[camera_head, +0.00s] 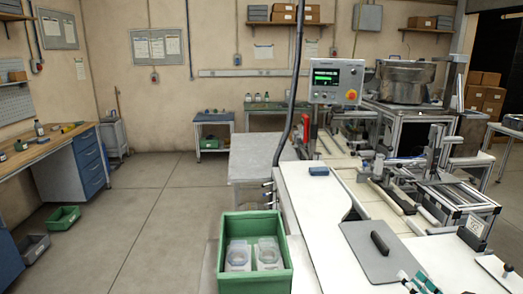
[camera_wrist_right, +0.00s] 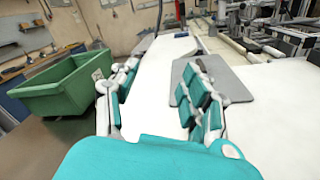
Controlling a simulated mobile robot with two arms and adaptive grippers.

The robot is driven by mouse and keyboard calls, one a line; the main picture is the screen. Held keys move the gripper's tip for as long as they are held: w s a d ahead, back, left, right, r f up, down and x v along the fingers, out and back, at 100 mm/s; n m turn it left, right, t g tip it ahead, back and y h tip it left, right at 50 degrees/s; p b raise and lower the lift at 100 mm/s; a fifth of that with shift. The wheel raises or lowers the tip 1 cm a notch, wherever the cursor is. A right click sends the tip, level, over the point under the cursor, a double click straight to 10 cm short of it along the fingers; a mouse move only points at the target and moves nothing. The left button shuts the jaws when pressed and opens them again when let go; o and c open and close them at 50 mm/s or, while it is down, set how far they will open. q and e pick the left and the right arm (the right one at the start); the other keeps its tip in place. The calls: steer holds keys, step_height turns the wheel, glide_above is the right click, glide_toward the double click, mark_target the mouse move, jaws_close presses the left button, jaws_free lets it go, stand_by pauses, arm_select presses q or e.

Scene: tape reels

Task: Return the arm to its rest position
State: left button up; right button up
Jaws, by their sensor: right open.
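My right gripper (camera_head: 420,283) shows at the bottom edge of the head view, over the white worktable (camera_head: 312,205), with only its teal-padded fingertips in the picture. In the right wrist view its two teal-padded fingers (camera_wrist_right: 160,98) stand wide apart, with nothing between them but the bare white tabletop beyond. A grey plate with a dark handle (camera_head: 380,243) lies on the table just ahead of the fingertips, and the plate also shows behind the right finger in the wrist view (camera_wrist_right: 238,87). My left gripper is not in view.
A green bin (camera_head: 283,222) holding two clear-topped pieces (camera_head: 268,254) stands left of the table edge. A small blue block (camera_head: 319,171) lies on the table. Machinery with a control panel (camera_head: 336,82) fills the back right.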

steer(key=s+a+r+m+t+h, duration=0.1)
steer(key=s+r+m+t+h, duration=0.25)
steer(key=m, duration=0.65)
steer(key=s+f+m+g+h, duration=0.7)
steer(key=s+f+m+g, duration=0.4)
steer(key=m, duration=0.7)
steer(key=s+a+f+m+g+y, duration=0.3)
steer(key=s+a+f+g+y, duration=0.45)
steer(key=s+a, duration=0.75)
steer(key=s+f+b+x, duration=0.1)
steer(key=s+x, duration=0.2)
steer(key=x, duration=1.1)
steer(key=s+d+b+x, duration=0.1)
steer(key=s+x, duration=0.2)
steer(key=x, duration=1.1)
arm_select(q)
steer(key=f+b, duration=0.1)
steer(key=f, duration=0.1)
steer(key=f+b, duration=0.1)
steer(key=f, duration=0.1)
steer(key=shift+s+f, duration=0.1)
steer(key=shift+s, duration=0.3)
arm_select(e)
steer(key=s+d+f+g, duration=0.1)
steer(key=s+d+f, duration=0.2)
steer(key=s+f, duration=1.5)
steer(key=shift+d+f+n, duration=0.25)
steer(key=shift+f+n, duration=0.05)
steer(key=shift+f, duration=0.65)
